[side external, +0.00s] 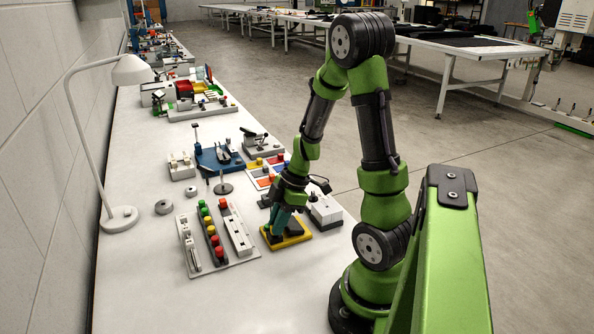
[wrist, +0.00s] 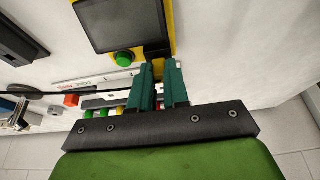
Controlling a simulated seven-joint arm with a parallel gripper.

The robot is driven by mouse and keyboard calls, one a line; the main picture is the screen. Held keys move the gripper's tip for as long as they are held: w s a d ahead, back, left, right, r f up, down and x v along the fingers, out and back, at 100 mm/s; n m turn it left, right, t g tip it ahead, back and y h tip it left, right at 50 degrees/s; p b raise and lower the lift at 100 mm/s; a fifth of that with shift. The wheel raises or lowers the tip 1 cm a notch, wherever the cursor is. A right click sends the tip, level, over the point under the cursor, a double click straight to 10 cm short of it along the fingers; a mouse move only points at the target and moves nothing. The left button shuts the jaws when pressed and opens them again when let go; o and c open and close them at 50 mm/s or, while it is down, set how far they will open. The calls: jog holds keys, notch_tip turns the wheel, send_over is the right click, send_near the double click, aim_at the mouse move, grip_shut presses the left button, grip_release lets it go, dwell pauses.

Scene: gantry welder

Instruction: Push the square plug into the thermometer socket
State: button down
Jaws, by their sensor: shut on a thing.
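The thermometer seems to be the yellow device with a dark screen and a green button in the wrist view (wrist: 170,8); its yellow body also shows in the side view (side external: 297,239). My gripper (wrist: 160,72) has its teal fingers close together at the device's lower edge. It is shut on a small, mostly hidden piece, which I take to be the square plug. A dark block (wrist: 157,50) sits just beyond the fingertips at that edge. I cannot tell the socket's opening or how deep the plug sits. In the side view my gripper (side external: 280,224) points down over the yellow device.
A panel with red, yellow and green buttons (side external: 211,234) lies left of the device. A light box (side external: 324,212) stands close on its right. Colored tiles (side external: 266,172) and a blue fixture (side external: 218,160) are behind. The front of the white table (side external: 230,300) is clear.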

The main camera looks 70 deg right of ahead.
dwell(0.4)
jog(key=c, duration=1)
grip_release()
jog(key=shift+c, duration=0.2)
jog(key=v, duration=1.6)
jog(key=shift+r, duration=0.35)
jog(key=shift+s, duration=0.1)
